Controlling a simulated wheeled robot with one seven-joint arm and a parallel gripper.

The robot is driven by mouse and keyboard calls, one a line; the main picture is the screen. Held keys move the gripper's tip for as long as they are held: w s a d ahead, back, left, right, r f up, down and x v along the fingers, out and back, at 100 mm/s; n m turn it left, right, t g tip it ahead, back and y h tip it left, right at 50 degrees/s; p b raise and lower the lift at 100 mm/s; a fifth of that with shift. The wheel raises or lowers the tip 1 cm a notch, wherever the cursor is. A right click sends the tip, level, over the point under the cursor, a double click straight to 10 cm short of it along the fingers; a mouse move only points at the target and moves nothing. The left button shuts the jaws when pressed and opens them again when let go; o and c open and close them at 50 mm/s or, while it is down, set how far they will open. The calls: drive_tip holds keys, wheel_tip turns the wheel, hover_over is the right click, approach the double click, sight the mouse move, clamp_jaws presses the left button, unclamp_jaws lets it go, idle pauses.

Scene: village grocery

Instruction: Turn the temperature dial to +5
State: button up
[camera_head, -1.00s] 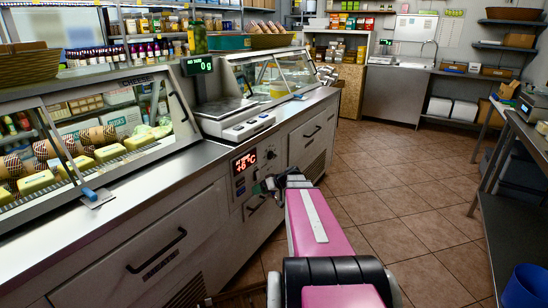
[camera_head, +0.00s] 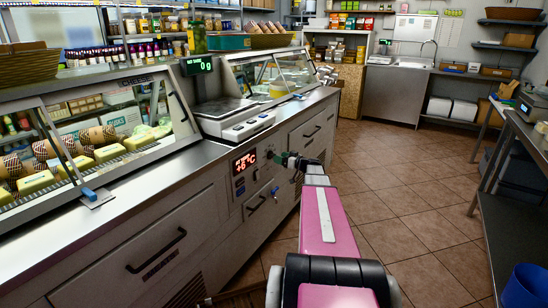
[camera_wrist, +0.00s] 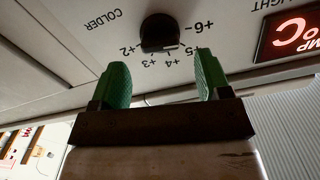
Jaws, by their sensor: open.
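The temperature dial (camera_wrist: 160,32) is a black round knob on the pale control panel in the wrist view, with an upside-down scale from +2 to +6 around it. Which mark its pointer meets is hard to tell. The red display (camera_head: 245,161) reads +6 °C in the head view. Part of it shows at the right in the wrist view (camera_wrist: 290,32). My gripper (camera_wrist: 163,78) is open, its two green fingers apart, empty and short of the dial. In the head view my gripper (camera_head: 283,158) is at the counter's front, just right of the dial.
A scale (camera_head: 248,124) stands on the counter above the panel. A small blue item (camera_head: 275,191) sticks out from the front below the dial. Drawer handles (camera_head: 157,250) protrude along the counter. The tiled floor (camera_head: 400,205) to the right is clear.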

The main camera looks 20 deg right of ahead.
sight(272, 156)
drive_tip(key=shift+x, duration=2.3)
drive_tip(key=c, duration=0.8)
drive_tip(key=m, duration=0.4)
drive_tip(key=shift+f+m, duration=0.1)
drive_tip(key=shift+m, duration=1.8)
drive_tip(key=shift+d, duration=0.1)
